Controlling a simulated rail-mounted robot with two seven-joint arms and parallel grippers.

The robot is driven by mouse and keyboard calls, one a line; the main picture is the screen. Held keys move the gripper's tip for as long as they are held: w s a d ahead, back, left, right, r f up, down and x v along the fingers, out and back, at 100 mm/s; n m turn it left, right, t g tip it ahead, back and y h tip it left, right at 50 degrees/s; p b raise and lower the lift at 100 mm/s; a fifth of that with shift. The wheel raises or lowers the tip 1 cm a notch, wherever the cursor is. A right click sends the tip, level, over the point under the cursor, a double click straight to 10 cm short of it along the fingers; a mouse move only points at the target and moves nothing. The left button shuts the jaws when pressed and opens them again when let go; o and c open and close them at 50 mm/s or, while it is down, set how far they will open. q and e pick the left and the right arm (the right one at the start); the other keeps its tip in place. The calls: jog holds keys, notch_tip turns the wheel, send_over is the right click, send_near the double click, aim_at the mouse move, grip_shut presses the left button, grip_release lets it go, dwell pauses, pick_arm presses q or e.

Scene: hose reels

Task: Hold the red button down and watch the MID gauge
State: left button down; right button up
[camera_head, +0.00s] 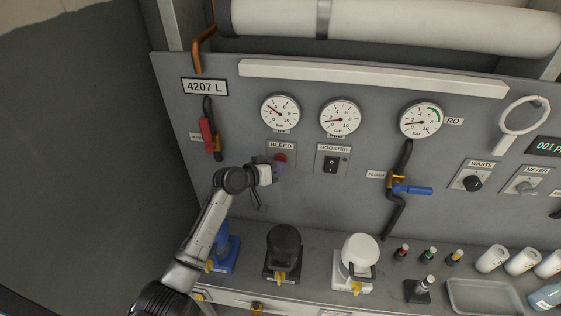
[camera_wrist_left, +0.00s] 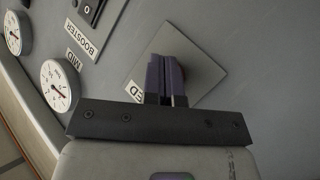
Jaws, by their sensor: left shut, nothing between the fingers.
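The red button (camera_head: 281,158) is on the BLEED plate (camera_head: 276,147) of the grey panel. My left gripper (camera_head: 277,169) is shut and empty, with its fingertips at the button. I cannot tell whether the button is pressed in. The MID gauge (camera_head: 340,118) is the middle dial, with its needle toward the lower left part of the scale. It also shows in the left wrist view (camera_wrist_left: 58,86). My right gripper is not in view.
The BOOSTER switch (camera_head: 331,165) is just right of the button. A red-handled valve (camera_head: 208,136) is to the left, and a blue-handled valve (camera_head: 411,189) to the right. Black (camera_head: 284,245) and white (camera_head: 359,256) filter housings stand on the shelf below.

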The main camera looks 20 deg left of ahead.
pick_arm(q)
jog(key=shift+w, duration=0.3)
dwell(0.9)
dwell(0.7)
dwell(0.6)
jog(key=shift+s, duration=0.15)
jog(key=shift+s+d+p, duration=0.15)
jog(key=shift+s+p, duration=0.6)
jog(key=shift+s, duration=0.05)
